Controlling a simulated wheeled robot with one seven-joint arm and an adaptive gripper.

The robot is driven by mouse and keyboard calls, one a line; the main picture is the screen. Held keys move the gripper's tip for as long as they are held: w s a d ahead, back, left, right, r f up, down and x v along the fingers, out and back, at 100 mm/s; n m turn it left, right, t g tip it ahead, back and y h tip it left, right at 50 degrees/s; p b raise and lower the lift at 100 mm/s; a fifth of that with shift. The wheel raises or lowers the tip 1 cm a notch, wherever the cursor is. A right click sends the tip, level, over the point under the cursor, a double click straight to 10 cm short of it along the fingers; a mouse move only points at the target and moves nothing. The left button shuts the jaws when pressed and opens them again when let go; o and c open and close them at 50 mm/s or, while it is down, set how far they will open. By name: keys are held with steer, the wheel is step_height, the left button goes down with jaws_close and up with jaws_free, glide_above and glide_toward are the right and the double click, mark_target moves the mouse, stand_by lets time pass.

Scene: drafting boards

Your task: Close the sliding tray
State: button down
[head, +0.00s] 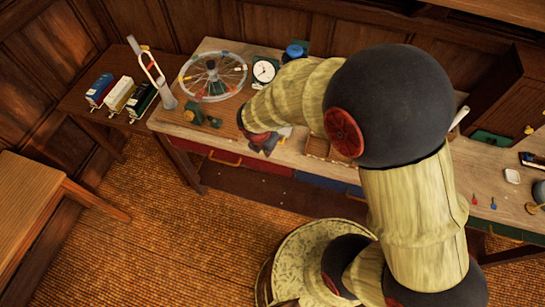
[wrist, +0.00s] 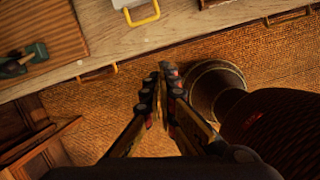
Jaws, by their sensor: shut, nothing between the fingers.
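A pale tray-like piece with a yellow U-shaped handle (wrist: 142,14) shows at the top edge of the wrist view, on the bench top; most of it is cut off. I cannot tell how far it is slid out, and my arm hides that spot in the head view. My gripper (wrist: 163,80) is shut and empty, its fingertips over the floor just off the bench's front edge, apart from the handle. In the head view my gripper (head: 264,143) is at the front of the bench, partly hidden by my wrist.
The bench (head: 165,118) has red (head: 232,165) and blue (head: 325,181) drawer fronts below its edge. A spoked wheel (head: 212,77), a clock (head: 264,70) and a green tool (head: 200,118) stand on it. A wooden stool (head: 35,200) is at left; the carpet between is clear.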

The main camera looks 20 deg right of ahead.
steer(key=w+d+f+n, duration=0.1)
steer(key=w+f, duration=0.1)
steer(key=f, duration=0.1)
steer(key=w+f+n+b, duration=0.1)
steer(key=f, duration=0.2)
steer(key=w+d+f+n+b, duration=0.1)
steer(key=w+f, duration=0.1)
steer(key=f, duration=0.2)
steer(key=shift+w+d, duration=0.35)
steer(key=shift+w+d+f, duration=0.15)
steer(key=shift+w+d, duration=0.2)
steer(key=shift+w, duration=0.2)
steer(key=w+d+p, duration=0.2)
steer(key=w, duration=0.1)
steer(key=w+d+p, duration=0.3)
steer(key=w, duration=0.1)
steer(key=w+d+p, duration=0.3)
steer(key=w, duration=0.1)
steer(key=shift+w+d, duration=0.15)
steer(key=shift+w+d+p, duration=0.4)
steer(key=shift+w+d, duration=0.05)
steer(key=shift+w, duration=0.2)
steer(key=shift+s+a, duration=0.1)
steer(key=shift+a, duration=0.05)
